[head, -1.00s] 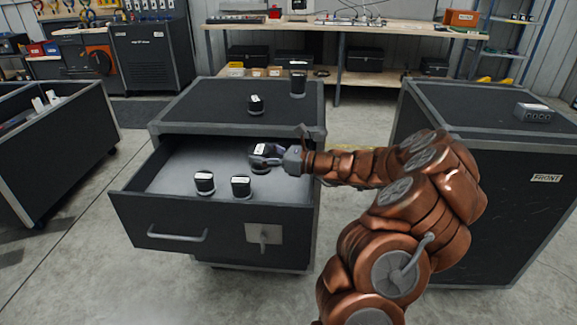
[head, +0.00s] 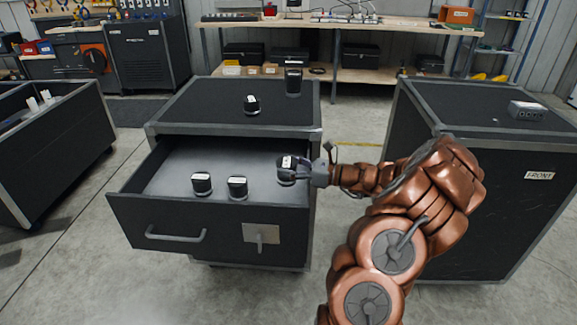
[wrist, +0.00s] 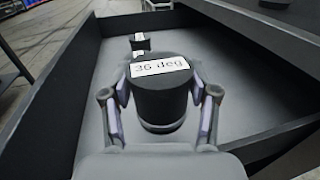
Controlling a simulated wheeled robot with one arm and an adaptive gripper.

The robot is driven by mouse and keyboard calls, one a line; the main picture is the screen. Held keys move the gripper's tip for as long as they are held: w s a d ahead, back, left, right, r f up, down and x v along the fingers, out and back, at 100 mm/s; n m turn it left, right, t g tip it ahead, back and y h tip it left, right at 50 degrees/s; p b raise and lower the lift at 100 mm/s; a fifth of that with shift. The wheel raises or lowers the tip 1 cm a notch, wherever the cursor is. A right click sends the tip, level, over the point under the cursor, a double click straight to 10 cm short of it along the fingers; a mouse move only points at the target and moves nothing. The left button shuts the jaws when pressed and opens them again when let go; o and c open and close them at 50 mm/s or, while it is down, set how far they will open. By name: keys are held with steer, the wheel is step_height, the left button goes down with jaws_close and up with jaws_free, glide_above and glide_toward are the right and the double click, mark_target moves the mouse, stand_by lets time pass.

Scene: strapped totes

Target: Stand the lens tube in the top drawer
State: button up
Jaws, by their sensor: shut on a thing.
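My gripper (head: 299,170) is shut on a short black cylinder (wrist: 160,103) with a white top label reading "36 deg". In the wrist view one finger is on each side of it, and it looks upright. It is inside the open top drawer (head: 170,222), near the right wall; I cannot tell whether its base touches the floor. Two similar black cylinders with white labels, one at the left (head: 202,183) and one in the middle (head: 237,187), stand toward the drawer front. A taller black cylinder (head: 293,81) stands on the cabinet top. Which one is the lens tube is not readable.
A small black cylinder (head: 251,104) also stands on the cabinet top (head: 205,104). A second dark cabinet (head: 470,185) with a small grey box (head: 527,110) is at the right. An open black tote (head: 50,150) is at the left. The drawer's back left is clear.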

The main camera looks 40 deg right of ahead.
steer(key=shift+f, duration=0.6)
steer(key=o, duration=1.4)
